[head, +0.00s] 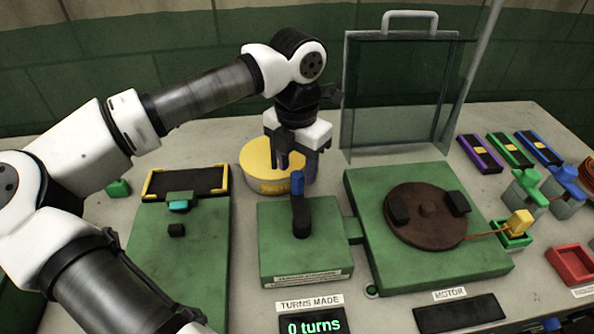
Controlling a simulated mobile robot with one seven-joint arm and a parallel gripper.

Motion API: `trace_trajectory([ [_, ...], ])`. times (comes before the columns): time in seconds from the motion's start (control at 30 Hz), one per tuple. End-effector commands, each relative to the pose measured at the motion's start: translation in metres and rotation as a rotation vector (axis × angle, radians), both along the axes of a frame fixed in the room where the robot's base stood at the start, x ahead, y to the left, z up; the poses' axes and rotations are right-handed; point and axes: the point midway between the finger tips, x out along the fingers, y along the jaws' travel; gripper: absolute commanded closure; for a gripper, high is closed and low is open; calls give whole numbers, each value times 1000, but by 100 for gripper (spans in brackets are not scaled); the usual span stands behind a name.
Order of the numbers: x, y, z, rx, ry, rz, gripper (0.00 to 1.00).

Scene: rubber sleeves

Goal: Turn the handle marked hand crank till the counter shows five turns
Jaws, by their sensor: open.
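The hand crank stands on a green box (275,245) in the middle of the table. It has a dark base and an upright blue handle (297,186); the label on the box front is too small to read surely. The counter (314,323) below it, under a "TURNS MADE" label, reads "0 turns". My gripper (296,166) points down above and behind the blue handle, its fingers open. In the picture the fingers overlap the area near the handle's top; I cannot tell whether they touch it.
A yellow round tin (262,182) stands just behind the crank box. To the right is a green motor box (455,275) with a brown disc (427,213). A clear panel (395,100) with a handle stands behind. A green board (178,270) lies left.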

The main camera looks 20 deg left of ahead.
Motion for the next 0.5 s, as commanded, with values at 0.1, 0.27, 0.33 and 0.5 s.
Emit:
trace_trajectory([
  [0.1, 0, 0, -16, -1, 2, 0, 53],
  [0.27, 0, 0, -29, -1, 0, 0, 53],
  [0.33, 0, -1, -31, -1, 0, 0, 53],
  [0.5, 0, 0, -32, 0, -1, 0, 53],
])
